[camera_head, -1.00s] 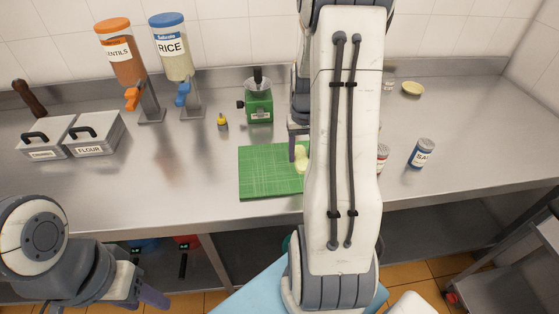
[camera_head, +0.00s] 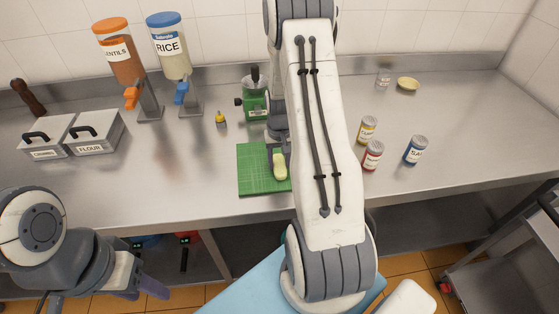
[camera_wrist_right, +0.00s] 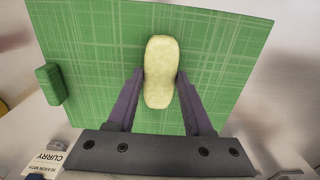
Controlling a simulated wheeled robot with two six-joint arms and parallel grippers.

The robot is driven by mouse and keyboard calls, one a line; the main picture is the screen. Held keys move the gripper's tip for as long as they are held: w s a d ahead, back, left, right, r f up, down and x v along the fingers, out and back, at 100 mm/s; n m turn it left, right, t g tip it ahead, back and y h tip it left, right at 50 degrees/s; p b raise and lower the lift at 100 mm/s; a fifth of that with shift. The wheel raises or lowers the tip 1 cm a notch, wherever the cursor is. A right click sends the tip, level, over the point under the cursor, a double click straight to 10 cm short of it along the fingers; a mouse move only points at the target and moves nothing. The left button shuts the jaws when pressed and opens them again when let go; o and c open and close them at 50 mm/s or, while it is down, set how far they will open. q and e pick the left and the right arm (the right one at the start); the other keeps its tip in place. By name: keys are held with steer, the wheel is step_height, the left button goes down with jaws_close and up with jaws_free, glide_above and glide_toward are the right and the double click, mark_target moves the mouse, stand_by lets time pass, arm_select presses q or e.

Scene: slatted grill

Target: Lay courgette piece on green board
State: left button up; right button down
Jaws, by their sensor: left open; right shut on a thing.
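The courgette piece (camera_head: 280,166) is pale green and oblong. In the right wrist view the courgette piece (camera_wrist_right: 160,72) sits between the two fingertips of my right gripper (camera_wrist_right: 160,84), which is shut on it. The green board (camera_head: 256,178) lies on the steel counter, and the piece is over its right part; the green board (camera_wrist_right: 95,60) fills most of the wrist view behind the piece. I cannot tell whether the piece touches the board. My right gripper (camera_head: 279,153) is partly hidden by my arm in the head view. My left gripper (camera_head: 140,285) is open and empty, low at the left, in front of the counter.
A green grinder (camera_head: 255,103) and a small yellow-topped bottle (camera_head: 221,120) stand behind the board. Spice tins (camera_head: 372,156) stand to the right. Two lidded boxes (camera_head: 93,134) and dispensers (camera_head: 172,60) are at the left. Counter left of the board is clear.

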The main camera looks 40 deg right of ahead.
mark_target(279, 164)
steer(key=shift+f, duration=0.15)
steer(key=shift+c, duration=1.5)
jaws_free()
steer(key=shift+r, duration=0.6)
step_height(279, 164, up, 11)
steer(key=b, duration=0.2)
steer(key=shift+r, duration=0.15)
